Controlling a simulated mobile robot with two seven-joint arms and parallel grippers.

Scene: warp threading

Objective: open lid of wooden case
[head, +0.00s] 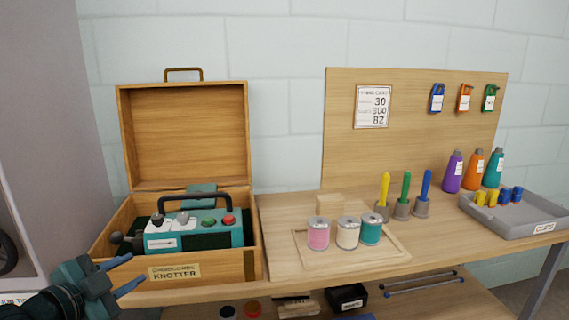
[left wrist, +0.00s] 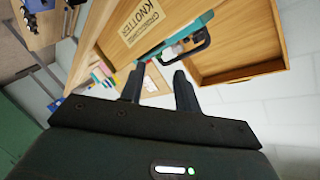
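The wooden case (head: 206,264) stands at the left end of the bench, with a label reading "KNOTTER" on its front. Its lid (head: 186,136) is raised upright at the back, with the brass handle (head: 184,73) on top. A teal knotter machine (head: 196,232) with a dark handle sits inside the case. My left gripper (head: 130,274) is open and empty, in front of the case's front left corner. In the left wrist view the case (left wrist: 140,30) and the raised lid (left wrist: 232,45) show beyond the two spread fingers (left wrist: 158,84). My right gripper is not in view.
A wooden tray (head: 300,250) with pink, white and teal spools sits right of the case. Beyond it stand several coloured tools, bottles (head: 473,170) and a grey clips tray (head: 520,222). A pegboard (head: 415,130) rises behind. A lower shelf (head: 420,298) holds small items.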

